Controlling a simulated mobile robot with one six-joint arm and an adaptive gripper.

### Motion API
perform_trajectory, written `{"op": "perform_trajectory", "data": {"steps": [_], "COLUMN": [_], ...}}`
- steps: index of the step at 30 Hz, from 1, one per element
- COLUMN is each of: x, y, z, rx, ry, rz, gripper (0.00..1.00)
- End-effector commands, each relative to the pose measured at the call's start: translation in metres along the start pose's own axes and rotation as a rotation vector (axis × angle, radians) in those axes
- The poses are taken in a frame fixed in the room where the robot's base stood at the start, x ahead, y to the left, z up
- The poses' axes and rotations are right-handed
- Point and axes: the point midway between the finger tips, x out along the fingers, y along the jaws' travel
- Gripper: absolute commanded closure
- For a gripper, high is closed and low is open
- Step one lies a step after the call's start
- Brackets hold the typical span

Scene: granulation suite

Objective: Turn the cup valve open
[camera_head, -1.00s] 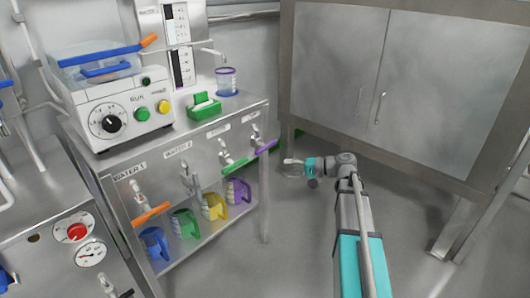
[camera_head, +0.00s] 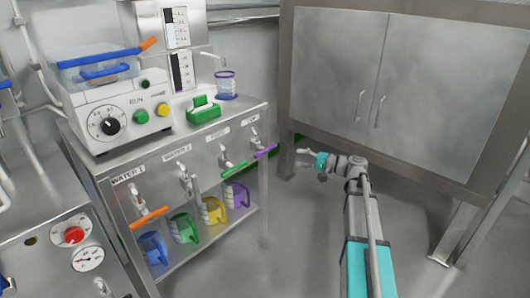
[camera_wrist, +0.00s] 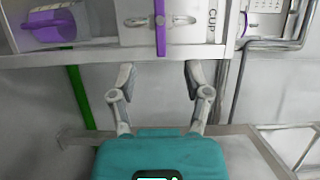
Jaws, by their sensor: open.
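The cup valve (camera_head: 256,139) sits at the right end of the valve row, with a long purple handle (camera_head: 266,151) reaching out to the right. In the wrist view the purple handle (camera_wrist: 160,28) is a narrow bar running up and down the picture, beside a CUP label (camera_wrist: 211,27). My gripper (camera_head: 303,156) is to the right of the handle in the head view, open and empty. In the wrist view its two spread fingers (camera_wrist: 158,75) lie below the handle's end, which falls between them sideways. A gap shows between handle and fingers.
The neighbouring green valve handle (camera_head: 234,168) is close by on the left. Coloured jugs, including a purple one (camera_head: 237,195), stand on the shelf below. A steel cabinet (camera_head: 340,70) is behind my arm; open floor lies below.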

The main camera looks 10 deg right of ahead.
Motion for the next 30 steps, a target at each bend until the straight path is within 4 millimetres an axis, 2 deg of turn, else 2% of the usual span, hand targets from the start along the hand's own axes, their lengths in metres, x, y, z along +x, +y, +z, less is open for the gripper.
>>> {"op": "perform_trajectory", "data": {"steps": [8,24,30], "x": [0.03,0.106,0.125], "y": [0.0,0.0,0.0], "z": [0.0,0.001,0.001], "rx": [0.0,0.0,0.0], "ry": [-0.002,-0.004,-0.003], "rz": [0.0,0.0,0.0], "gripper": [0.38,0.38,0.38]}}
